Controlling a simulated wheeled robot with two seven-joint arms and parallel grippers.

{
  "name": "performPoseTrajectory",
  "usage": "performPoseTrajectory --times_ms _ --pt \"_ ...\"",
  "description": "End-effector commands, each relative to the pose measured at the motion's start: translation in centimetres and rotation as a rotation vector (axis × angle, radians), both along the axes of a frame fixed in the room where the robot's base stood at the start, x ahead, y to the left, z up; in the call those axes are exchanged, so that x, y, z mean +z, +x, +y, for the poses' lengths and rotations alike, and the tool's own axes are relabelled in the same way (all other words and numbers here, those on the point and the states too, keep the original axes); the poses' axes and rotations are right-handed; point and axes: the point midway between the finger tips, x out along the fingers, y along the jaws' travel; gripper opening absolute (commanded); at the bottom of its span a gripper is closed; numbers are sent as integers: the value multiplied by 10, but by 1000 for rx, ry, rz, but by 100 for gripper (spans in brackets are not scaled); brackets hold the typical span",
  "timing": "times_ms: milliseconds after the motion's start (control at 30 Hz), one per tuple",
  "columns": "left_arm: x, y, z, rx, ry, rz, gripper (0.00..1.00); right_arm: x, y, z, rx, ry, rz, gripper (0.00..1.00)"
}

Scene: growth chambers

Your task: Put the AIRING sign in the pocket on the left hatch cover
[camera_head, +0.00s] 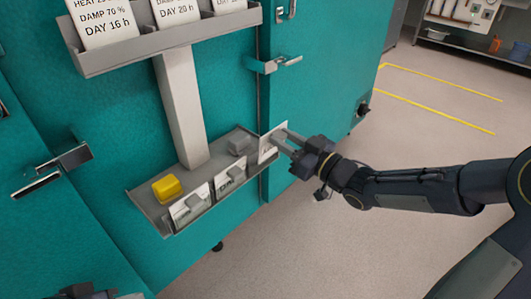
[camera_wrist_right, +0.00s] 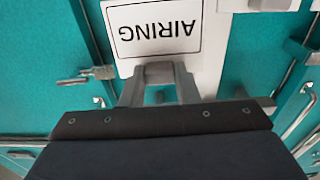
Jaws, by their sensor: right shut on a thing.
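The AIRING sign (camera_head: 267,148) is a white card with a black border. It also shows in the right wrist view (camera_wrist_right: 152,42), its lettering upside down. My right gripper (camera_head: 282,139) is shut on the sign's grey grip and holds the card at the right end of the lower tray. Whether the card touches the tray, I cannot tell. In the right wrist view the fingers (camera_wrist_right: 158,88) stand either side of the grip. A dark part of my left gripper (camera_head: 88,292) shows at the bottom left edge; its fingers are not clear. I cannot make out the hatch cover pocket.
The grey lower tray (camera_head: 150,211) holds two more white cards with grey grips, a yellow block (camera_head: 167,188) and a grey block. A post (camera_head: 182,110) joins it to an upper rack (camera_head: 160,42) of cards. Teal chamber fronts with handles stand behind. Floor at right is open.

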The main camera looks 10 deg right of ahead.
Motion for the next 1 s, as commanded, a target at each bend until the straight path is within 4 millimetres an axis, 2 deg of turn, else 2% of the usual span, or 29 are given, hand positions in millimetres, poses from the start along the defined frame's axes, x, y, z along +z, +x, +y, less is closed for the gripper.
performPoseTrajectory --times_ms 800,1000 --pt "15 0 0 0 0 0 36 -4 -51 -40 -1 -1 2 4" --pt "15 0 0 0 0 0 36 -5 -55 -43 -1 1 1 4"
